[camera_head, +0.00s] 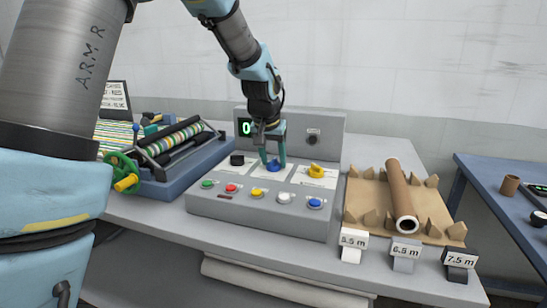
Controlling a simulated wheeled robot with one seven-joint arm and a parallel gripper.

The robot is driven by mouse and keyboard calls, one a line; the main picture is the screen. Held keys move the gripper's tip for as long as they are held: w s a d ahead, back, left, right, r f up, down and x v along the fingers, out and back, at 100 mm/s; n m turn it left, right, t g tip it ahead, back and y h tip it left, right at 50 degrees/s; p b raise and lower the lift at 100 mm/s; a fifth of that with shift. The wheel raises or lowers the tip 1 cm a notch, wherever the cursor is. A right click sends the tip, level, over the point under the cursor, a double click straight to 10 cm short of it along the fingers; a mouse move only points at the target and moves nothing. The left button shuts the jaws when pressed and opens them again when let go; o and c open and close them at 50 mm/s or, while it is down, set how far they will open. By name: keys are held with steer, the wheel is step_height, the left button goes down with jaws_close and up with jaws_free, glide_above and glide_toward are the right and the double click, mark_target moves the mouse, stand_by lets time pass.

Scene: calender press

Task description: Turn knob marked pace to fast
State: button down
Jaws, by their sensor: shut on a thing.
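A grey control panel (262,216) stands on the bench with three knobs on its sloped face: a black knob (237,158) at left, a blue knob (273,166) in the middle and a yellow knob (315,170) at right. White label plates lie around the knobs, but their print is too small to read, so I cannot tell which is marked pace. My gripper (273,161) comes down from above, upright, with its teal fingers shut on the blue knob. The fingers hide part of the knob, and its pointing direction is unclear.
Several coloured push buttons (256,193) line the panel's lower front. A roller press (177,155) with a green wheel stands at left.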

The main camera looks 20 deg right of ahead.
steer(key=m+g+h+p, duration=0.1)
steer(key=m, duration=0.2)
steer(key=shift+w+a+r, duration=0.1)
steer(key=shift+w, duration=0.05)
steer(key=shift+m+g+p, duration=0.5)
steer(key=shift+m, duration=1)
steer(key=shift+c, duration=1.5)
jaws_free()
steer(key=b+v, duration=0.1)
steer(key=v, duration=0.9)
steer(key=shift+a+r+b, duration=0.25)
steer(key=shift+b, duration=0.1)
